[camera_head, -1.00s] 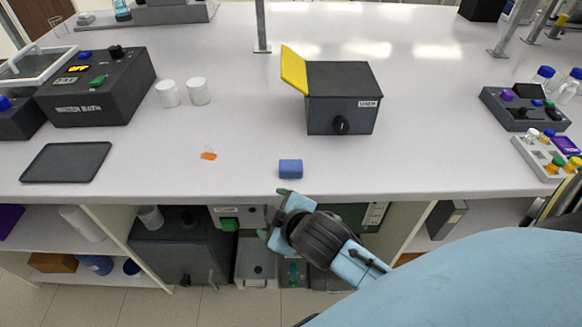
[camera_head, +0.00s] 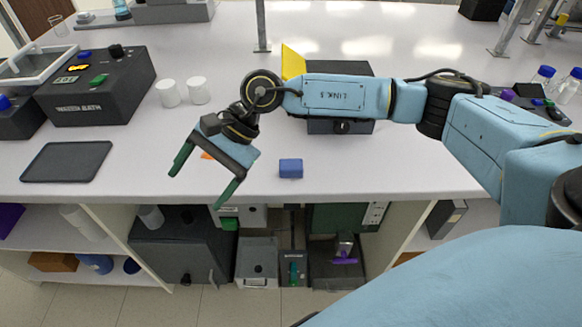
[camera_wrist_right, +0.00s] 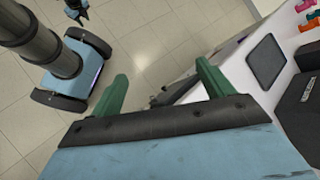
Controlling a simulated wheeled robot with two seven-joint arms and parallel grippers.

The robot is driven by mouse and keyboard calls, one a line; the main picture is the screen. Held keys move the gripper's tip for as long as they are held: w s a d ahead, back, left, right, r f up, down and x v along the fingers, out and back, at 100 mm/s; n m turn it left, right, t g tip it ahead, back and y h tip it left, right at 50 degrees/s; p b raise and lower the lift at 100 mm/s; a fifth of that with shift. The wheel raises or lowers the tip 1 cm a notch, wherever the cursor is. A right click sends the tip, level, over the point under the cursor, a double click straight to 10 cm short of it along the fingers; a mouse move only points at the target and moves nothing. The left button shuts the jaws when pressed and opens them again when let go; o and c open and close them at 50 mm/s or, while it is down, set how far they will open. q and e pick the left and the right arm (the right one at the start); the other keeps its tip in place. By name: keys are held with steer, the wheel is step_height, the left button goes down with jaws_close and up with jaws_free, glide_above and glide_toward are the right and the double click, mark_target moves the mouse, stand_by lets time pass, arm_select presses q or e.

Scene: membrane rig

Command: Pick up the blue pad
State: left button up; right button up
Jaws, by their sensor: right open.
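The blue pad (camera_head: 290,168), a small blue block, lies on the white bench near its front edge. My right gripper (camera_head: 194,191) is open and empty. In the head view it is to the left of the pad and apart from it, with its green fingers pointing down and left over the front edge. In the right wrist view the open fingers (camera_wrist_right: 162,70) show with nothing between them, and I cannot make out the pad there. My left gripper is not seen in the head view.
A dark flat tray (camera_head: 66,162), a water bath (camera_head: 97,88) and two white cups (camera_head: 168,93) are at left.

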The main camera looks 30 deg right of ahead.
steer(key=w+d+n+h, duration=0.3)
steer(key=d+h, duration=0.3)
steer(key=d, duration=0.7)
steer(key=r+h, duration=0.1)
steer(key=h, duration=0.2)
glide_above(291, 164)
steer(key=shift+n+t+h, duration=0.3)
step_height(291, 164, down, 7)
steer(key=shift+s+d+r, duration=0.1)
steer(key=shift+d, duration=0.05)
steer(key=shift+f+p, duration=0.35)
steer(key=shift+f, duration=2.8)
steer(key=c, duration=1.1)
steer(key=shift+o, duration=0.2)
step_height(291, 164, up, 10)
